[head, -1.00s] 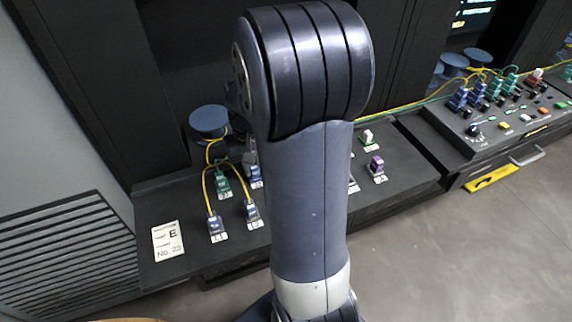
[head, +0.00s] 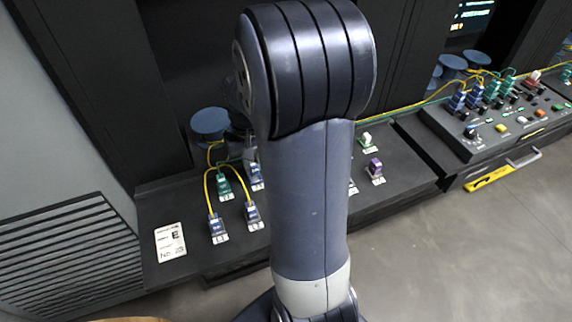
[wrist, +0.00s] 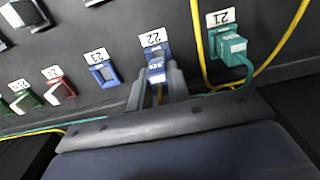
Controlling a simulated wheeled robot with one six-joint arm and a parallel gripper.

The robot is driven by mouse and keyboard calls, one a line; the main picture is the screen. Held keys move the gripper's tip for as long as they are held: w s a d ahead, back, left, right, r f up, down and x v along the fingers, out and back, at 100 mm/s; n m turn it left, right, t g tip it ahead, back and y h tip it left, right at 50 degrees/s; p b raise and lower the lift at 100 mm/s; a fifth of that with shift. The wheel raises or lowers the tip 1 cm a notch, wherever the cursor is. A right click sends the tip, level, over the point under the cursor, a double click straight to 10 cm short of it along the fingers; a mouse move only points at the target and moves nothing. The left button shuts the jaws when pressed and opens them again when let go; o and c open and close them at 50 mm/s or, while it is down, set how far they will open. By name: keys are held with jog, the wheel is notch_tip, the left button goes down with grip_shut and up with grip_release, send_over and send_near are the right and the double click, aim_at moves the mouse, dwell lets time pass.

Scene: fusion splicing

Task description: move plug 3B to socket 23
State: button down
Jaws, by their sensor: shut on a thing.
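In the wrist view, a blue plug (wrist: 156,71) stands at the position labelled 22, with a yellow cable behind it. The writing on it is too small to read, so I cannot confirm that it is 3B. My gripper (wrist: 158,84) is shut on this plug, one finger on each side. I cannot tell whether the plug is seated in socket 22 or just clear of it. Blue socket 23 (wrist: 103,75) is just left of it and appears empty.
A teal plug (wrist: 232,46) with a cable sits at 21, close to the right finger. Yellow cables loop near it. Red socket 24 (wrist: 59,88) lies further left. In the head view, a purple socket (head: 375,167) is right of my arm and blue plugs (head: 217,226) are left.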

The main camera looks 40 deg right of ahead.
jog(key=shift+r+p, duration=1.5)
jog(key=shift+r, duration=0.5)
